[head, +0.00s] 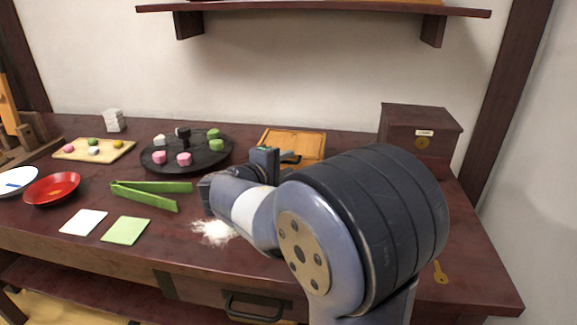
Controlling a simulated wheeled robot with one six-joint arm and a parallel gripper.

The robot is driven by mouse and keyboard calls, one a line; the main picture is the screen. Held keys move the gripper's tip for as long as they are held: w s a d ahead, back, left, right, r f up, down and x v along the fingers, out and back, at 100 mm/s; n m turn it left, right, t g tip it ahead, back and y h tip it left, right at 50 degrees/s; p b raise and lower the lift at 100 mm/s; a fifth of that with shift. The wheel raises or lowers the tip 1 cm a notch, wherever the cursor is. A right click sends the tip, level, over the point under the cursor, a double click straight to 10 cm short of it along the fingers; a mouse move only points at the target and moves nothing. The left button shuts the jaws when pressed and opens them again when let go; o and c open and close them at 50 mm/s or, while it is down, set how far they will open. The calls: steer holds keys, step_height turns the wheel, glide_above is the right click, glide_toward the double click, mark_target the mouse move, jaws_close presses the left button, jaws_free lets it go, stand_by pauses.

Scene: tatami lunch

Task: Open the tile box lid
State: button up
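A dark brown wooden box (418,138) with a pale label and a round brass plate stands at the back right of the table; it looks like the tile box. Its flat top is down and looks closed. My arm reaches over the table's middle and hides the box's lower left part. The end of my arm, with what seems to be my gripper (272,160), is left of the box and apart from it. Its fingers are not clear, so I cannot tell whether they are open or hold anything.
A round black tray (170,166) with pink, white and green sweets stands left of centre. A light wooden board (293,140) lies behind my arm. Green tongs (150,194), a red bowl (52,189), white powder (213,232) and a brass key (439,272) lie nearer. A shelf (320,10) hangs above.

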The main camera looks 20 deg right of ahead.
steer(key=shift+x, duration=0.8)
steer(key=shift+c, duration=0.2)
steer(key=shift+s, duration=0.1)
jaws_close()
steer(key=shift+f, duration=0.1)
steer(key=shift+s+a+f, duration=0.1)
